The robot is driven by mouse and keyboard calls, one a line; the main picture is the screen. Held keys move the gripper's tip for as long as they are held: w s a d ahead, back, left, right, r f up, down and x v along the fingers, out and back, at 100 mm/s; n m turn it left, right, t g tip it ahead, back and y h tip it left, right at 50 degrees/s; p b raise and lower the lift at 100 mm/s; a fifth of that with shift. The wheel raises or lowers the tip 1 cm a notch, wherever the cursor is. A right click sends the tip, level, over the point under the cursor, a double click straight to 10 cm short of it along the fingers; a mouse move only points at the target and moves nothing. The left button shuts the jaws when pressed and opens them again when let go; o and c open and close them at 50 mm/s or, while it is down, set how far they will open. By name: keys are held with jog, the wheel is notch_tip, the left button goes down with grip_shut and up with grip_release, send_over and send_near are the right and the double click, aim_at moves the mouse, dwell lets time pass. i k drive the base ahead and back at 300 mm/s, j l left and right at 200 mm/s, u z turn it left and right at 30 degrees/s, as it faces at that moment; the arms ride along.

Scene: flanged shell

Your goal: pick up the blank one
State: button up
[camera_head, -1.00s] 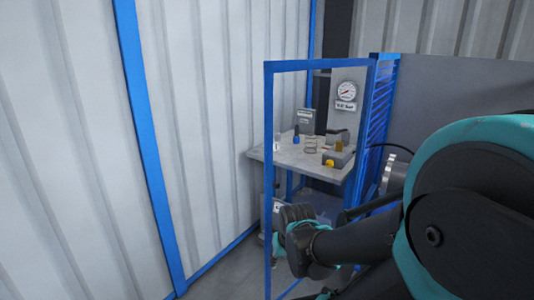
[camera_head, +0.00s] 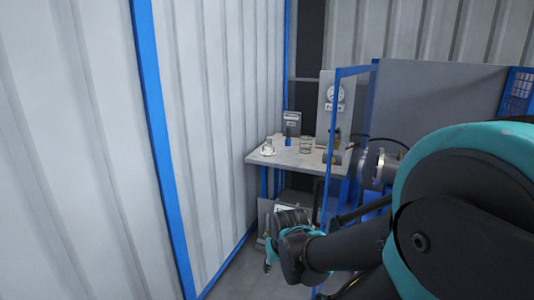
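No object in view can be told to be the blank one; the items on the table are small and their markings unreadable. On the grey table (camera_head: 256,158) stand a small white item (camera_head: 268,149), a blue-bodied item (camera_head: 288,141) and a coil-like or glass cylinder (camera_head: 306,145). Smaller items at the table's right are partly hidden behind the blue-framed panel. My gripper (camera_head: 269,256) is low in front of the table, below its top and apart from these items. Its fingers are small and dark here, so their opening does not show.
A blue-framed see-through panel (camera_head: 332,150) stands right of the table, close to my arm. A grey machine with a metal flange (camera_head: 376,170) is at right. A corrugated wall (camera_head: 80,150) closes the left.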

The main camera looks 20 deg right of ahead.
aim_at(265, 152)
jog(key=i+j+z, duration=0.4)
jog(key=i+j, duration=0.45)
jog(key=j, duration=0.15)
